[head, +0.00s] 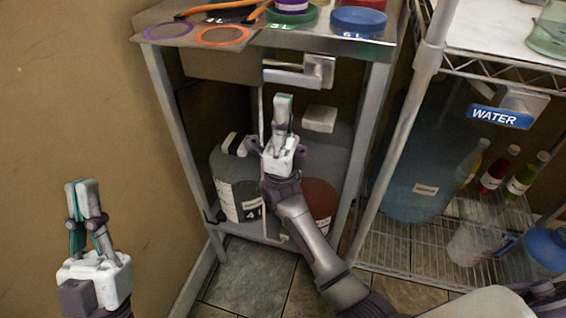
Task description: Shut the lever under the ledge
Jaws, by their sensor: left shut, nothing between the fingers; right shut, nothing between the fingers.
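A steel table (278,40) has a ledge along its front. Under it sits a silver bar-and-block lever (318,72), its flat bar reaching left. A thin pale rod (262,105) hangs down below the bar, partly hidden behind my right gripper. My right gripper (283,99) is shut and empty, pointing up just below the lever's bar, in front of the jugs. I cannot tell whether it touches the bar or the rod. My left gripper (82,186) is shut and empty, pointing up at the far left, well away from the table.
Jugs (238,182) stand on the table's lower shelf. Purple and orange rings (222,36) and coloured lids (358,19) lie on top. A wire rack (410,262) at right holds a large blue water container (410,190) and bottles. A wall (70,110) bounds the left.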

